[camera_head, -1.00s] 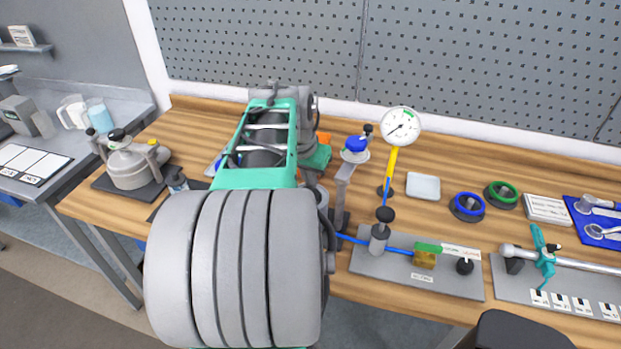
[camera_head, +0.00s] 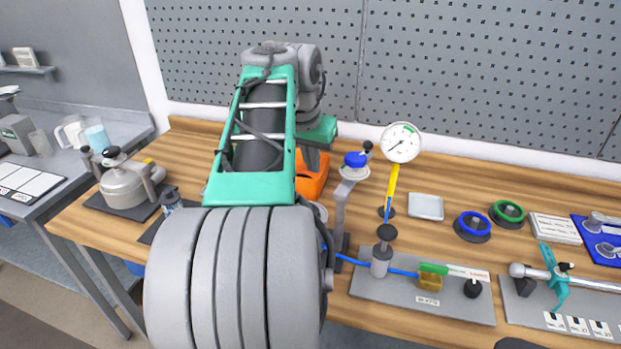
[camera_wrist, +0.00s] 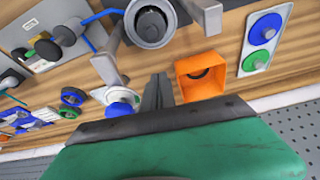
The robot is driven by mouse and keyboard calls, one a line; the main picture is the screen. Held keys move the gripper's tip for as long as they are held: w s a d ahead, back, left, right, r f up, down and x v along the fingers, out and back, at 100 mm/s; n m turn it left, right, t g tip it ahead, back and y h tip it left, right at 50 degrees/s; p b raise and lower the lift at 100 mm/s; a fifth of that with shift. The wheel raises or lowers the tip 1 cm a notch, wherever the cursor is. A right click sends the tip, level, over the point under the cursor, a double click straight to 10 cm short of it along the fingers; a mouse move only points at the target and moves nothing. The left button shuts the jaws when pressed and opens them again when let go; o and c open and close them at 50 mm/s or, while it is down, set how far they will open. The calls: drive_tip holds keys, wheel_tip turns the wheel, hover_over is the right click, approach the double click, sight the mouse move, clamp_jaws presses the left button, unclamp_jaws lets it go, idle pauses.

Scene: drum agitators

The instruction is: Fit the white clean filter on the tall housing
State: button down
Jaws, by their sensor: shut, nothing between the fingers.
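My gripper (camera_wrist: 158,92) shows in the wrist view with its dark fingers together and nothing between them, above the bench. In the head view my arm hides it. A grey upright housing with a round open top (camera_wrist: 150,25) is in the wrist view, at the top and ahead of the fingers; I cannot tell for certain that it is the tall housing. Beside the fingers a grey stand bears a white disc with a blue knob (camera_wrist: 122,98); it also shows in the head view (camera_head: 355,160). I cannot make out the white clean filter with certainty.
An orange open box (camera_wrist: 204,78) with something dark inside stands right of the fingers; it shows partly in the head view (camera_head: 312,183). A pale tray with blue and green discs (camera_wrist: 264,40) lies beyond it. A dial gauge (camera_head: 401,142) stands to the right.

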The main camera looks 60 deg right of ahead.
sight(308, 204)
drive_tip(key=f, duration=0.7)
drive_tip(key=shift+a+f, duration=0.3)
drive_tip(key=shift+f, duration=0.05)
drive_tip(key=shift+a+f, duration=0.15)
drive_tip(key=shift+a, duration=0.15)
drive_tip(key=shift+a+f, duration=0.1)
drive_tip(key=shift+a, duration=0.15)
drive_tip(key=shift+s+a, duration=0.1)
drive_tip(key=shift+a, duration=0.6)
drive_tip(key=shift+d, duration=0.1)
